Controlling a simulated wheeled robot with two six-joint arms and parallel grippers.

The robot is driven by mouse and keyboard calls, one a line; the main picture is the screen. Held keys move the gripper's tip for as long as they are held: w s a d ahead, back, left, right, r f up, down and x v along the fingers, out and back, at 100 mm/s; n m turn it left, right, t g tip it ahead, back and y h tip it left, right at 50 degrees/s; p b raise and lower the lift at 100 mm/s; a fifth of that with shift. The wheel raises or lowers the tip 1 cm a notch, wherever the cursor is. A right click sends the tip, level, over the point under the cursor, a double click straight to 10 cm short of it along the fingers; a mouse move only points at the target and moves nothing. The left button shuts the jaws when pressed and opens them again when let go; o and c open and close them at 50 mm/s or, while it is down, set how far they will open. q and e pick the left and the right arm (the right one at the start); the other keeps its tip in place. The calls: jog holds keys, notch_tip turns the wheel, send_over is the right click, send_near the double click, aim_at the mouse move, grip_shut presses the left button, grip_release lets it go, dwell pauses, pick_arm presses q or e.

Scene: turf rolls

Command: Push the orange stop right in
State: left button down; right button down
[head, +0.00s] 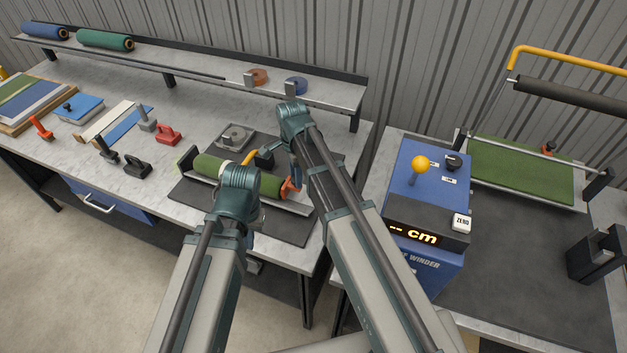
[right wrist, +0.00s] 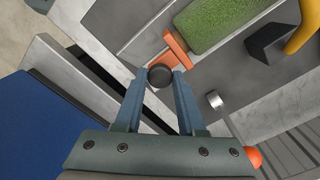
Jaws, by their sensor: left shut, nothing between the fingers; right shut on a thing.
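The orange stop (head: 289,186) stands at the right end of a green turf roll (head: 210,169) lying in a cradle on the bench. In the right wrist view the orange stop (right wrist: 176,46) is close beside the roll's end (right wrist: 212,24); I cannot tell whether they touch. My right gripper (right wrist: 160,80) is shut on the stop's dark round knob (right wrist: 160,74). In the head view the right gripper (head: 294,175) reaches down at the stop. My left gripper (head: 243,208) is over the front of the roll, shut and empty, its fingers mostly hidden by its wrist.
A black tool with a yellow handle (head: 250,156) sits behind the roll. A blue winder console (head: 432,180) stands right of my right arm. Red (head: 168,134) and black (head: 137,166) blocks lie left of the cradle. A shelf (head: 200,66) runs along the back.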

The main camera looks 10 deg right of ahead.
jog(key=shift+w+a, duration=0.35)
jog(key=shift+a, duration=0.05)
jog(key=c, duration=0.5)
grip_release()
jog(key=shift+a, duration=0.15)
jog(key=shift+r+p, duration=0.75)
notch_tip(320, 180, up, 12)
jog(key=p, duration=1.2)
jog(key=shift+r, duration=0.15)
